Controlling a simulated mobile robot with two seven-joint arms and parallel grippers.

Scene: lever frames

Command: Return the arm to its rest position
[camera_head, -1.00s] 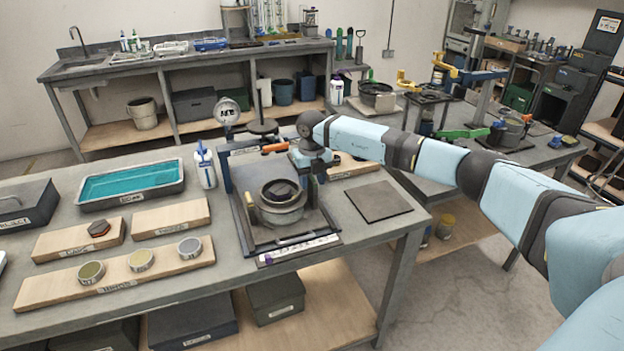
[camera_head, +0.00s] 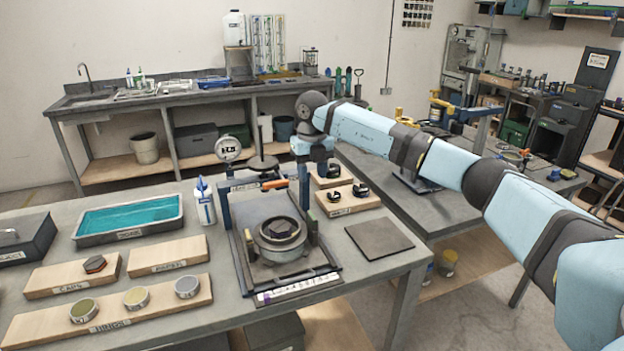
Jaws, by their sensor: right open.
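My right arm comes in from the right, and its wrist stands above the back right of the lever frame (camera_head: 240,262). My right gripper (camera_head: 313,172) hangs down from the wrist near the frame's right blue post. It is open, and I see nothing held in it. Its fingertips are small and partly merge with the post. The lever's orange handle (camera_head: 275,184) lies to the left of the gripper, apart from it as far as I can tell. A round grey pot (camera_head: 281,250) sits in the frame. My left gripper is not in view.
A dial gauge (camera_head: 228,148) stands behind the frame. A wooden block with dark rings (camera_head: 347,203) lies close to the right of the gripper. A white bottle (camera_head: 204,208) and a teal-filled tray (camera_head: 128,220) are to the left. A flat dark plate (camera_head: 379,239) lies at right.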

